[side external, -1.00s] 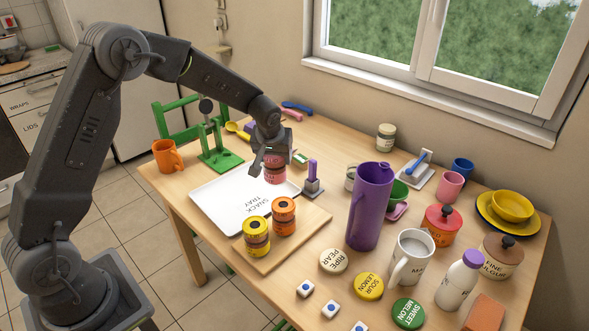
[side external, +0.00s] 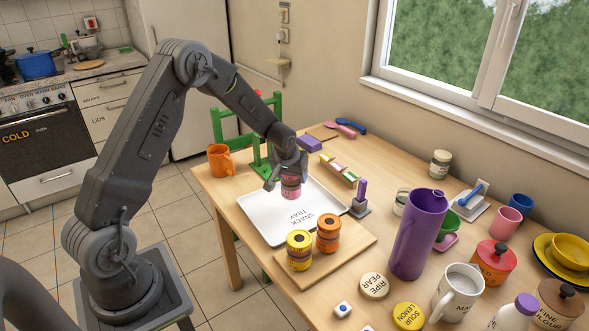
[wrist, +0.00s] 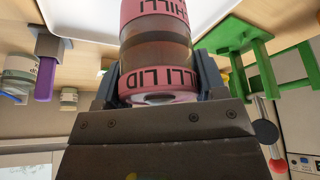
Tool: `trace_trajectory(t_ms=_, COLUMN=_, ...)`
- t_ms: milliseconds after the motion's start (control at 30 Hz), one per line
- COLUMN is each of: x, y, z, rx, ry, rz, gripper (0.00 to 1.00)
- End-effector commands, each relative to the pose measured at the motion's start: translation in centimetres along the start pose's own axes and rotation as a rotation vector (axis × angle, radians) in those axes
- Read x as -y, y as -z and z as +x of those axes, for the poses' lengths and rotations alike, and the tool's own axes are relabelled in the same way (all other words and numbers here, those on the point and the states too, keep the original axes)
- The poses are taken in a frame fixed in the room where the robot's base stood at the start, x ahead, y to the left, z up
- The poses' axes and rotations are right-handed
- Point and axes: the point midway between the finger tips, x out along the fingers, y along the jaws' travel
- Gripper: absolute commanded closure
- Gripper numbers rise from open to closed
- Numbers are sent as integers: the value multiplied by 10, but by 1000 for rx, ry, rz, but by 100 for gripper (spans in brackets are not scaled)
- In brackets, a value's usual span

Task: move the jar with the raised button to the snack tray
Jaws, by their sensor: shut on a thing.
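My gripper (side external: 287,172) is shut on a jar with pink bands and a brownish middle (side external: 291,187). I cannot tell there whether a button is raised. In the side view the jar appears upright over the far part of the white snack tray (side external: 275,228). Whether its base touches the tray is unclear. A yellow-lidded jar (side external: 299,254) and an orange jar (side external: 328,236) stand on a wooden board.
The wooden board (side external: 345,255) lies just in front of the tray. A purple-handled stand (side external: 361,200) is close to its right, a tall purple jug (side external: 418,235) farther right. A green stand (side external: 262,160) and orange mug (side external: 220,160) are behind and left. The tray's front is bare.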

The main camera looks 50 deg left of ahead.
Motion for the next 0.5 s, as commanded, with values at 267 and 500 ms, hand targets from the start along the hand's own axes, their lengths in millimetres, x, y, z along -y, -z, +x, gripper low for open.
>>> trace_trajectory(t_ms=267, x=0, y=-9, z=24, rx=-1, ry=0, rz=0, gripper=68)
trace_trajectory(t_ms=500, x=-1, y=-15, z=36, rx=0, ry=-1, rz=1, gripper=68)
